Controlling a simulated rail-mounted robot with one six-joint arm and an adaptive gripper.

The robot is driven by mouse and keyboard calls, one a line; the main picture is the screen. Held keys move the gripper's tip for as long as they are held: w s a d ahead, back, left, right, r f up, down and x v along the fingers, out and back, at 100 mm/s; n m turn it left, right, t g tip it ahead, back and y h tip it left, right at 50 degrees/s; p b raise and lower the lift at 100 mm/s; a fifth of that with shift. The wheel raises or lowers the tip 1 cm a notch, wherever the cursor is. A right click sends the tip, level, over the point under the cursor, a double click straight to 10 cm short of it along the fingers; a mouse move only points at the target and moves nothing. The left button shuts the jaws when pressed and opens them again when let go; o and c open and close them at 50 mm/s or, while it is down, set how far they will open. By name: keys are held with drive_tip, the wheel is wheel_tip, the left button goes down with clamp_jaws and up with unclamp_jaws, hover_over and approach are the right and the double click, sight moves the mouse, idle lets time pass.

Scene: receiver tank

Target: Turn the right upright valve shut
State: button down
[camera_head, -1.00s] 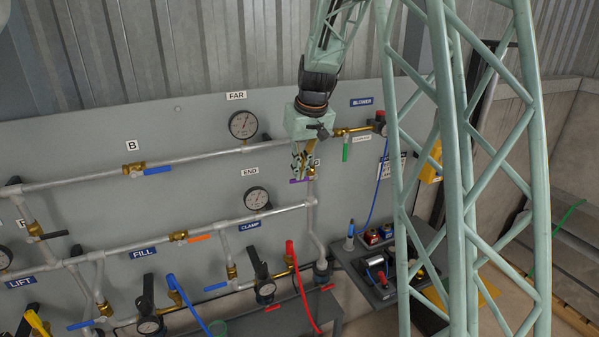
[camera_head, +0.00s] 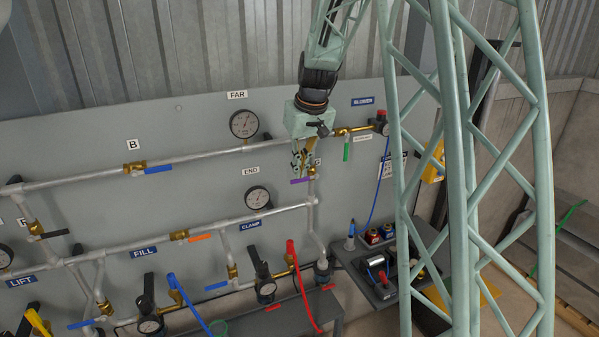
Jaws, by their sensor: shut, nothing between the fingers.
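The upright valve at the right is a brass body (camera_head: 312,171) on the vertical pipe below the upper line. Its purple lever (camera_head: 299,182) points left, across the pipe. My gripper (camera_head: 300,176) hangs from above, pointing down, with its fingers shut and empty. In the picture the fingertips end just above the purple lever, beside the brass body on its left. I cannot tell whether they touch the lever. The gripper hides part of the upper pipe and part of a label behind it.
A brass valve with a green lever (camera_head: 346,151) is close on the right. The FAR gauge (camera_head: 243,124) and END gauge (camera_head: 257,197) are on the panel to the left. A grey side table (camera_head: 350,262) with small items stands lower right. My green lattice column blocks the right side.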

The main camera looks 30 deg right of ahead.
drive_tip(key=v, duration=1.2)
drive_tip(key=shift+w+a+r+p, duration=0.25)
drive_tip(key=shift+w+r+p, duration=0.05)
drive_tip(key=shift+r, duration=0.15)
drive_tip(key=s+a+r+b, duration=0.1)
drive_tip(key=s+a+b, duration=0.2)
drive_tip(key=s+a, duration=0.6)
drive_tip(key=s+a+r+b, duration=0.1)
drive_tip(key=s+a+b, duration=0.3)
drive_tip(key=s, duration=0.9)
drive_tip(key=s+a+f+b, duration=0.2)
drive_tip(key=s+a+f, duration=0.2)
drive_tip(key=s, duration=0.8)
drive_tip(key=s+a+f+n+b, duration=0.1)
drive_tip(key=s+f, duration=0.5)
drive_tip(key=s, duration=0.6)
drive_tip(key=a+b, duration=0.1)
drive_tip(key=a, duration=0.1)
drive_tip(key=shift+s+a+t, duration=0.2)
drive_tip(key=shift+a+t, duration=0.1)
drive_tip(key=shift+a, duration=0.05)
